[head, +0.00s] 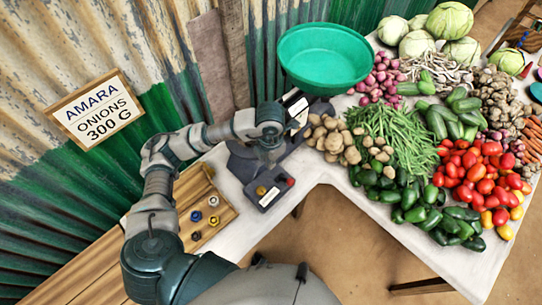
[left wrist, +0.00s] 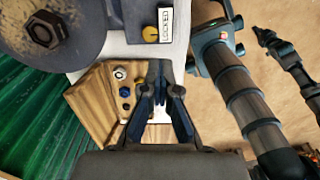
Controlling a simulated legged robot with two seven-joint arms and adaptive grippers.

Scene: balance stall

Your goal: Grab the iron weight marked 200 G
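A large dark hexagonal iron weight (left wrist: 42,34) sits on a grey round plate (left wrist: 75,55) in the left wrist view. Smaller weights, silver (head: 214,201), dark blue (head: 196,216) and others, stand on a wooden tray (head: 225,214) left of the scale's base. No mark on any weight is readable.
The scale's base (head: 270,201) has a yellow knob (left wrist: 150,34) and a "LOCKED" label (left wrist: 166,24). A green bowl (head: 325,60) is behind. Vegetables cover the table's right. A sign (head: 96,109) reads "AMARA ONIONS 300 G". Corrugated wall (head: 60,190) borders the left.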

